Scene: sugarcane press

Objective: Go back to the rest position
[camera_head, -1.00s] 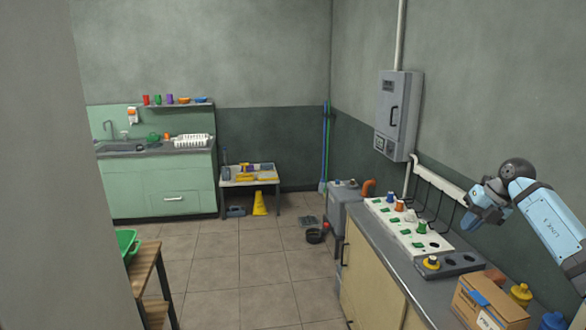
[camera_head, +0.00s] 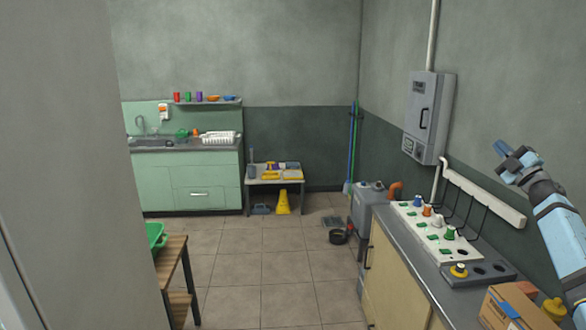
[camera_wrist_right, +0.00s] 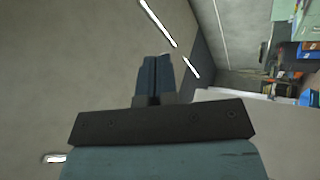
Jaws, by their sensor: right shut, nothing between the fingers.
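My right gripper (camera_head: 505,158) is raised above the right-hand counter, in front of the grey wall, and points up and to the left. In the right wrist view its two dark fingers (camera_wrist_right: 153,76) lie side by side, shut, with nothing between them. My right arm comes in from the right edge of the head view. The gripper touches nothing. My left gripper is not in view.
The counter (camera_head: 415,258) at right holds a white tray (camera_head: 432,232) of coloured pieces and a cardboard box (camera_head: 515,308). A grey electrical box (camera_head: 428,117) hangs on the wall. A wooden stand (camera_head: 172,247) is at left.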

